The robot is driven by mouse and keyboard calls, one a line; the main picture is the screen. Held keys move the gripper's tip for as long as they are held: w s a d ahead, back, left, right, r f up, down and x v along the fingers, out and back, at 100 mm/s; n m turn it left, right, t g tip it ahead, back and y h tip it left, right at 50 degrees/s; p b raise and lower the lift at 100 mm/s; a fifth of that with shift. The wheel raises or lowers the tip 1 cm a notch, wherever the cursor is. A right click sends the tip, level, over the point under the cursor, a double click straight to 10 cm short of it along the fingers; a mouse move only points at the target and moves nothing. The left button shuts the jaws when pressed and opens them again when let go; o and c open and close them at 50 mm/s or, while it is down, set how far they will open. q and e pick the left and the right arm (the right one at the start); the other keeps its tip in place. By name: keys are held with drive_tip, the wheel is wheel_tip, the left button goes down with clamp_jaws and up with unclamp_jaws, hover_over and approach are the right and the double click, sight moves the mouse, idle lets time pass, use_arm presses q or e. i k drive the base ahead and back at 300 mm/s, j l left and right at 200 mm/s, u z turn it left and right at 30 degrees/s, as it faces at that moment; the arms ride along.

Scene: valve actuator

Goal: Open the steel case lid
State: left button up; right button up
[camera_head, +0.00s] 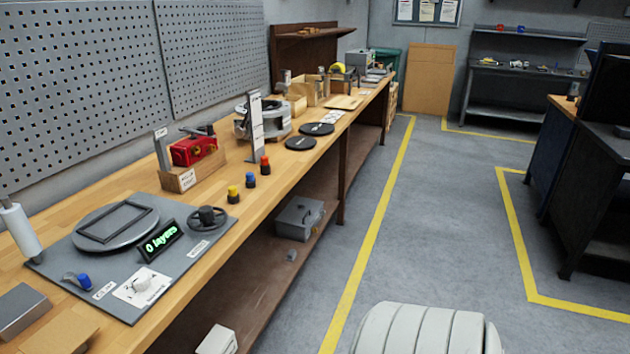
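A grey metal case (300,217) stands on the lower shelf under the long wooden bench, near the shelf's front edge. Neither of my grippers is in view.
The wooden bench (330,132) runs along the left wall above the lower shelf (245,290). A grey panel (95,278) with a display and knobs lies on it. A small grey piece (292,256) lies near the case. The floor (425,215) right of the bench is clear, with yellow lines.

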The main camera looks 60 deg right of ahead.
sight(301, 211)
drive_tip(key=z, duration=1.95)
drive_tip(key=i+l+u, duration=0.1)
drive_tip(key=u, duration=0.3)
drive_tip(key=i+l+u, duration=0.15)
drive_tip(key=u, duration=0.25)
drive_tip(key=i+l+u, duration=0.1)
drive_tip(key=u, duration=0.3)
drive_tip(key=i+l+u, duration=0.25)
drive_tip(key=l, duration=0.5)
drive_tip(key=l+u, duration=0.2)
drive_tip(key=l, duration=0.55)
drive_tip(key=i+l+u, duration=0.25)
drive_tip(key=l, duration=0.55)
drive_tip(key=k, duration=0.1)
